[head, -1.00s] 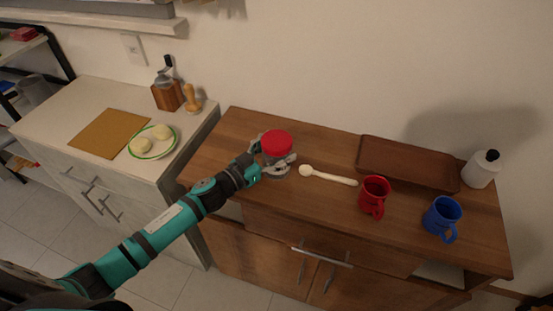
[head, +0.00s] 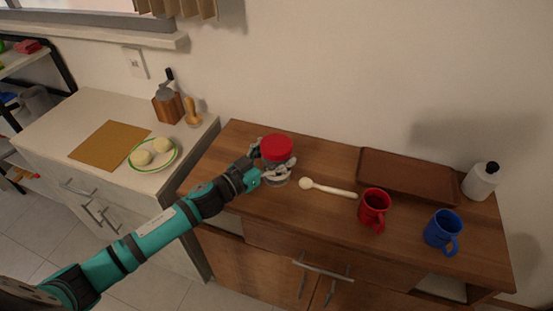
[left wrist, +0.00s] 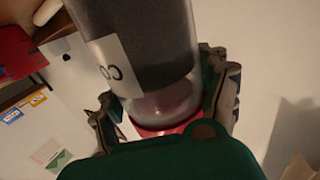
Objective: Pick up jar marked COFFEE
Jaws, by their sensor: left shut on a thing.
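The jar with a red lid (head: 277,148) is at the left part of the wooden cabinet top in the head view. In the left wrist view the clear jar (left wrist: 140,40) holds dark contents and has a white label (left wrist: 108,66) on which only "CO" can be read. My left gripper (head: 273,173) is shut on the jar, with fingers on both sides of it. The gripper's fingers also show in the left wrist view (left wrist: 165,95). Whether the jar touches the cabinet top cannot be told. My right gripper is not in view.
A cream spoon (head: 328,188) lies just right of the jar. A red mug (head: 374,208), a blue mug (head: 442,231), a brown tray (head: 408,176) and a white bottle (head: 481,181) stand further right. A plate (head: 153,155) is on the left counter.

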